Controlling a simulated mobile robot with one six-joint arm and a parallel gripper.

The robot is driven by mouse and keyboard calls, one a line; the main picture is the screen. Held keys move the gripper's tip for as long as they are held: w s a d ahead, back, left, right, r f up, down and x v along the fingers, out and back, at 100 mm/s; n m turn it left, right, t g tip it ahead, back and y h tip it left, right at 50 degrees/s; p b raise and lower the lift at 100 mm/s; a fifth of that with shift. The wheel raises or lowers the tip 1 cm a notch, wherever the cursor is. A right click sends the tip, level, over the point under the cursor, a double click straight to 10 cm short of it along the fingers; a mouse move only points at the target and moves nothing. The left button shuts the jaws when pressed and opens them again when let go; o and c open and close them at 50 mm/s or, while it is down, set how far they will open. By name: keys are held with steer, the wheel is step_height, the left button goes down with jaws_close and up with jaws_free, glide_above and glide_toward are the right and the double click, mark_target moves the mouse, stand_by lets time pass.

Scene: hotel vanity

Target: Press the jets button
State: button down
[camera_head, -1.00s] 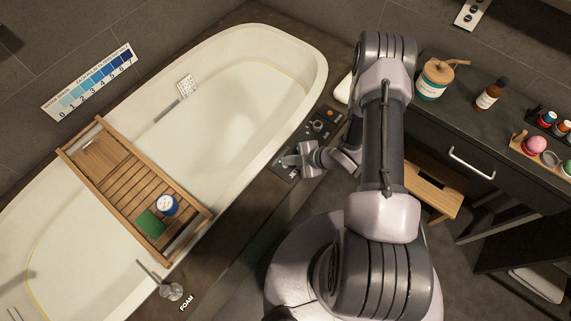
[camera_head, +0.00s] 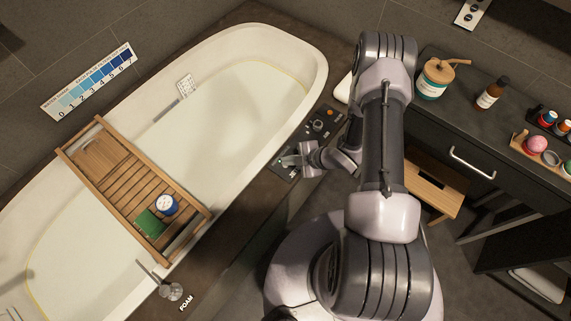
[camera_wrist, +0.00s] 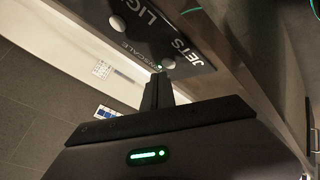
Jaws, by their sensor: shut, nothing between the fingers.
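The dark control panel (camera_head: 306,140) lies on the tub's rim, beside my wrist. In the wrist view the panel (camera_wrist: 150,38) carries the word JETS, with a small green light (camera_wrist: 169,63) near it. My gripper (camera_head: 284,161) is shut and empty, its tips at the panel's near end by a green glow. In the wrist view the closed fingers (camera_wrist: 158,82) point at the panel close to that light.
An orange button (camera_head: 331,113) and a grey knob (camera_head: 317,126) sit farther along the panel. The filled bathtub (camera_head: 225,125) lies left, with a wooden tray (camera_head: 120,165) across it. A dark vanity counter (camera_head: 455,105) with bottles stands right. A wooden stool (camera_head: 432,190) is below it.

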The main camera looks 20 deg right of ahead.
steer(key=shift+f, duration=0.25)
steer(key=shift+f+b, duration=0.35)
steer(key=shift+b, duration=0.1)
stand_by(0.4)
steer(key=shift+r, duration=0.15)
steer(key=shift+r+p, duration=0.6)
steer(key=shift+r, duration=0.15)
step_height(320, 180, up, 5)
steer(key=p, duration=0.3)
steer(key=shift+p, duration=0.4)
stand_by(0.3)
